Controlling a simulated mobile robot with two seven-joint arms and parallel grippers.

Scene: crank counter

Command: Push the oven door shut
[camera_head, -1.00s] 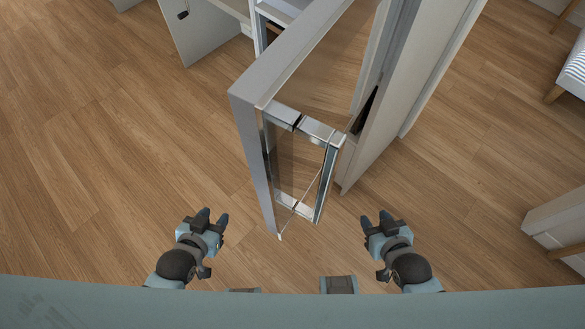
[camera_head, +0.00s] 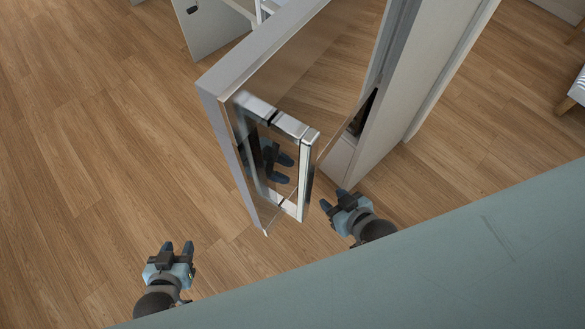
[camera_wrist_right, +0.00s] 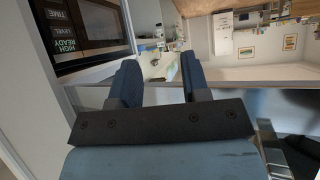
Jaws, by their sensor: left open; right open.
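The oven door (camera_head: 258,48) stands open in the head view, jutting toward me with its glass face and a chrome handle (camera_head: 305,178) on the right side. My right gripper (camera_head: 333,199) is open and empty, just right of the handle's lower end; whether it touches cannot be told. Its fingers also show empty in the right wrist view (camera_wrist_right: 160,62), with a shiny metal part, probably the handle, at lower right. My left gripper (camera_head: 177,247) is open and empty over the floor, left of the door and apart from it. The door's glass reflects a gripper.
A pale cabinet side (camera_head: 420,75) stands right of the door. Another pale panel (camera_head: 212,25) is at the top left. The wooden floor (camera_head: 90,150) is clear on the left. A black appliance with labelled buttons (camera_wrist_right: 60,28) shows in the right wrist view.

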